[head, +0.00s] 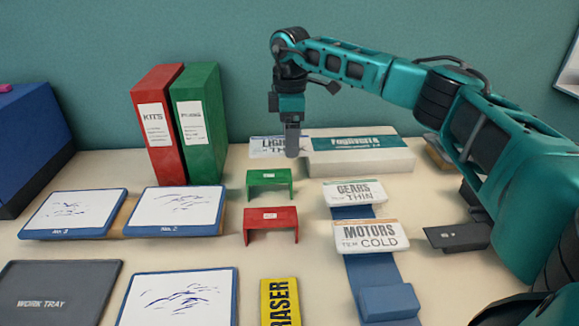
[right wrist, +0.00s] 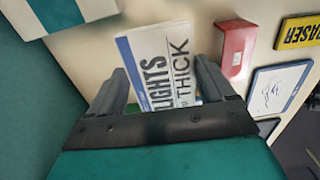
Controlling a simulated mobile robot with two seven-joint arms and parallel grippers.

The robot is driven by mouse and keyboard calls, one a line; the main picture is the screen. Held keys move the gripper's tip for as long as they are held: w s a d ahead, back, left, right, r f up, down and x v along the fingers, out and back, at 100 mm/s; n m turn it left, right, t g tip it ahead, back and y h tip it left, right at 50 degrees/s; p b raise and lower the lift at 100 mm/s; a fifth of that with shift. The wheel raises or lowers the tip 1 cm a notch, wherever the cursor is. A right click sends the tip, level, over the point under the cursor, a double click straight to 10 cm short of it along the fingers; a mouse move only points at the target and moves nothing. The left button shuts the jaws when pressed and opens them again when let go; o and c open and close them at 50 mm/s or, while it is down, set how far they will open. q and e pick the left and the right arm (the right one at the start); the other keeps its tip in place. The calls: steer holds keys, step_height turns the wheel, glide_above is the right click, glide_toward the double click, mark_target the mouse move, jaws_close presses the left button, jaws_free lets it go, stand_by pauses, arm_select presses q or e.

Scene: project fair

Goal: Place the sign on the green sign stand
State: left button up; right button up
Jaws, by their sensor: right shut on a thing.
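The white sign lettered "LIGHTS" and "THICK" (head: 265,147) is at the back of the table, behind the green sign stand (head: 269,177). My right gripper (head: 292,148) is shut on this sign, pointing down. In the right wrist view the sign (right wrist: 158,66) shows between the two fingers (right wrist: 165,88), its lettering facing the camera. In the head view the gripper partly covers the sign. The green sign stand is low, bridge-shaped and bare on top. In the right wrist view it is mostly hidden behind the sign. My left gripper is not in view.
A red stand (head: 270,216) is just in front of the green one. A white box with a teal label (head: 385,160) lies right of the held sign. "GEARS" (head: 354,193) and "MOTORS" (head: 370,236) signs stand to the right. Red (head: 160,120) and green (head: 199,120) binders rise at left.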

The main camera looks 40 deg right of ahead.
step_height(320, 180, down, 3)
steer(key=shift+f, duration=0.1)
step_height(320, 180, down, 4)
steer(key=shift+f+b, duration=0.15)
steer(key=shift+b, duration=0.35)
steer(key=o, duration=1)
steer(key=shift+f, duration=0.1)
